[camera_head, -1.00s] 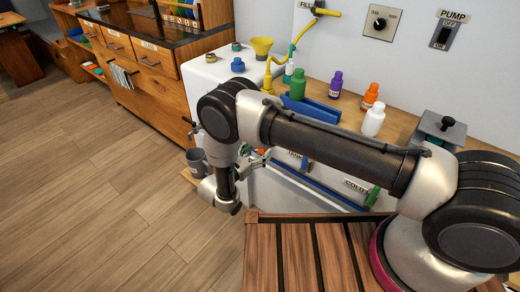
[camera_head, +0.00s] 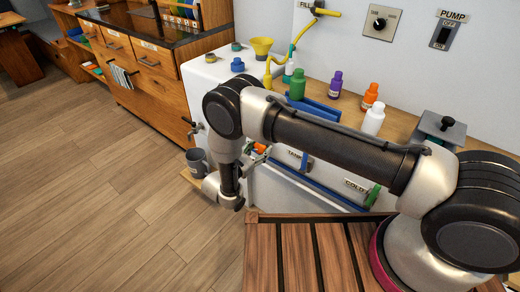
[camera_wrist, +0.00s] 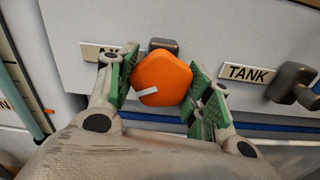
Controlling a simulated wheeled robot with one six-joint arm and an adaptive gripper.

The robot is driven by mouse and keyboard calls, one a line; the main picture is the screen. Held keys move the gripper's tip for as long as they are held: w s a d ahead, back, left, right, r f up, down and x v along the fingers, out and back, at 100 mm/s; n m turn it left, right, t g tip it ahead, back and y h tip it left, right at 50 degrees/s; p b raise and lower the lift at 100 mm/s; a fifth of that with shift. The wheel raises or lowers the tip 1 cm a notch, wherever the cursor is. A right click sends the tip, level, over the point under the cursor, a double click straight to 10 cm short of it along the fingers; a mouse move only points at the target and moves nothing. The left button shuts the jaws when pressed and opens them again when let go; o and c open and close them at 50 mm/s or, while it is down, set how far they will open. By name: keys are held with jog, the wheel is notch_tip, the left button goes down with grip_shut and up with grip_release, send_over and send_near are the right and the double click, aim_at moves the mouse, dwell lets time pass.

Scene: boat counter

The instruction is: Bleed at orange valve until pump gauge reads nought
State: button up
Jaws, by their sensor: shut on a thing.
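In the wrist view an orange, many-sided valve knob (camera_wrist: 162,78) with a white mark on its lower left sits between the green pads of my gripper (camera_wrist: 161,83). The pads press on its left and right sides. A small bit of orange also shows at my gripper (camera_head: 258,151) in the head view, in front of the white cabinet. A label behind the knob is mostly covered. No pump gauge shows in either view. A PUMP switch (camera_head: 442,36) is on the wall at upper right.
A TANK label (camera_wrist: 246,73) and a grey tap handle (camera_wrist: 293,86) are right of the knob. A grey mug (camera_head: 197,162) stands close to my wrist. Several bottles, such as a green one (camera_head: 297,86), stand on the counter. The floor at left is clear.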

jog(key=shift+m, duration=0.7)
jog(key=o, duration=1)
jog(key=shift+a, duration=0.1)
jog(key=v, duration=1.1)
jog(key=shift+s+a, duration=0.25)
jog(key=shift+s, duration=0.1)
